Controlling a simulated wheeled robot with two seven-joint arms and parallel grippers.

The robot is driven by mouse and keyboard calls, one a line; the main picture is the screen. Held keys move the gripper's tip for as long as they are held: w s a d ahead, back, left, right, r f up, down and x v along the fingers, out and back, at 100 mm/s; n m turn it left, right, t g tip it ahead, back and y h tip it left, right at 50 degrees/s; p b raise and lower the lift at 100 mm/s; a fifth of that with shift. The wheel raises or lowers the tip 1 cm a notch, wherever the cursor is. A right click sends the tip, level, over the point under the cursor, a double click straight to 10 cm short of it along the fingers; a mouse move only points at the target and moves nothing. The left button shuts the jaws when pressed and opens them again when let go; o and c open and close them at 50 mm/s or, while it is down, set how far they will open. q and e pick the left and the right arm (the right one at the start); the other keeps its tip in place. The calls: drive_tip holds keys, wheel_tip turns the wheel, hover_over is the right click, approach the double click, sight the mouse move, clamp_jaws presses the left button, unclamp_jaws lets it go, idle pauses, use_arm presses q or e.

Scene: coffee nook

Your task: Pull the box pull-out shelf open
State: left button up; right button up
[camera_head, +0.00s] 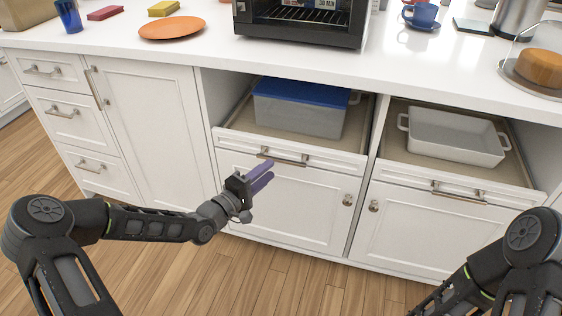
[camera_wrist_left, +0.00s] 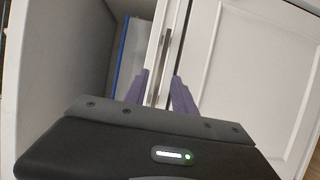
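The box pull-out shelf has a white front panel (camera_head: 320,160) and a metal bar handle (camera_head: 283,161). A clear box (camera_head: 300,112) with a blue lid stands on it, under the counter. The shelf front looks about level with the doors. My left gripper (camera_head: 265,174) is just in front of the handle, its purple fingers pointing at it. In the left wrist view the fingers (camera_wrist_left: 160,92) are apart, with the handle (camera_wrist_left: 163,55) showing between them; I cannot tell whether they touch it. My right gripper is out of view; only part of that arm shows.
To the right, another pull-out shelf (camera_head: 460,193) holds a white tray (camera_head: 455,135). Doors with round knobs (camera_head: 348,200) are below. The counter (camera_head: 215,47) overhangs both shelves and carries a toaster oven (camera_head: 300,22). The wooden floor in front is clear.

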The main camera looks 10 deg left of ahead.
sight(280, 162)
use_arm(q)
drive_tip(key=b+x, duration=0.1)
drive_tip(key=x, duration=0.5)
drive_tip(key=shift+w+d, duration=0.2)
drive_tip(key=shift+w, duration=0.1)
drive_tip(key=shift+c, duration=0.4)
clamp_jaws()
idle(0.7)
